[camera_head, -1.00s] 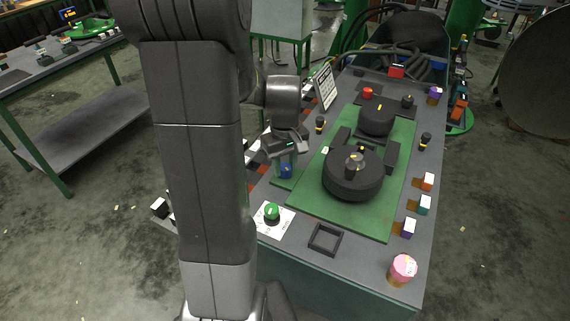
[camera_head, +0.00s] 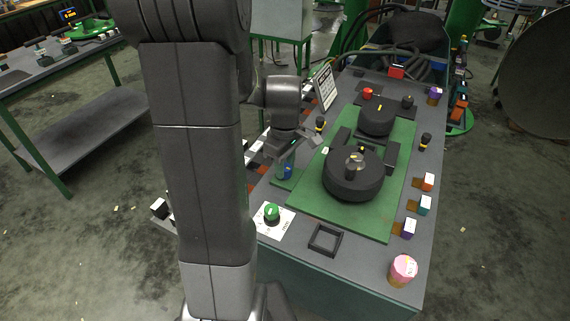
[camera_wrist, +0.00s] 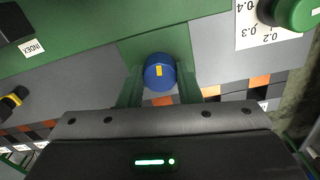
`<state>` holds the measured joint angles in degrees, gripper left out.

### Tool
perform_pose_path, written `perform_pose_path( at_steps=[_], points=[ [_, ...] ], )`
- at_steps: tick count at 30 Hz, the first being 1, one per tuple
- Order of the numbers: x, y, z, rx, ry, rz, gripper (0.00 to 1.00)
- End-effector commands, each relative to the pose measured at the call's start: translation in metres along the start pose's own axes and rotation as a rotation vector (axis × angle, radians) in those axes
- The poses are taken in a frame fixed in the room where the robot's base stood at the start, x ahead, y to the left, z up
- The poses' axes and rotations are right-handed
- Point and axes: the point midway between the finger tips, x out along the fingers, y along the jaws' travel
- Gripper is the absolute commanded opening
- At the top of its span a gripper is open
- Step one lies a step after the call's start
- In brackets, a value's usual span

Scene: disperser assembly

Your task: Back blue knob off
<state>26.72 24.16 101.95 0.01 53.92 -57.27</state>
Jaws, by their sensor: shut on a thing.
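The blue knob (camera_wrist: 160,72) with a yellow mark on its top sits between the two green fingers of my gripper (camera_wrist: 159,84) in the wrist view. The fingers are shut on its sides. The yellow mark points up and down in that view. In the head view the blue knob (camera_head: 287,172) shows at the left edge of the green plate (camera_head: 340,216), partly hidden by my gripper (camera_head: 285,166). I cannot tell whether its base still touches the panel.
A green knob (camera_head: 272,212) on a white scale card stands in front. Black round discs (camera_head: 353,176) sit on the green plate to the right. A square black frame (camera_head: 325,239) and a pink-topped cylinder (camera_head: 402,270) are near the panel's front edge.

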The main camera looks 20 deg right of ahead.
Motion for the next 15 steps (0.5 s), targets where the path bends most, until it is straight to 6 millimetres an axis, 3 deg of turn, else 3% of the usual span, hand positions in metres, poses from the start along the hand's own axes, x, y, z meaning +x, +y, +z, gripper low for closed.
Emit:
perform_pose_path(
  at_steps=[7, 8, 10, 11, 15],
  points=[
    [-0.0010, 0.0008, -0.0004, 0.000, 0.002, 0.003, 0.08],
    [-0.0010, 0.0008, -0.0004, 0.001, 0.002, 0.003, 0.35],
    [-0.0009, 0.0007, -0.0004, 0.001, 0.001, 0.003, 0.49],
    [-0.0009, 0.0007, -0.0004, 0.001, 0.001, 0.002, 0.53],
    [-0.0005, 0.0004, -0.0002, 0.001, 0.001, 0.001, 0.53]
  ],
)
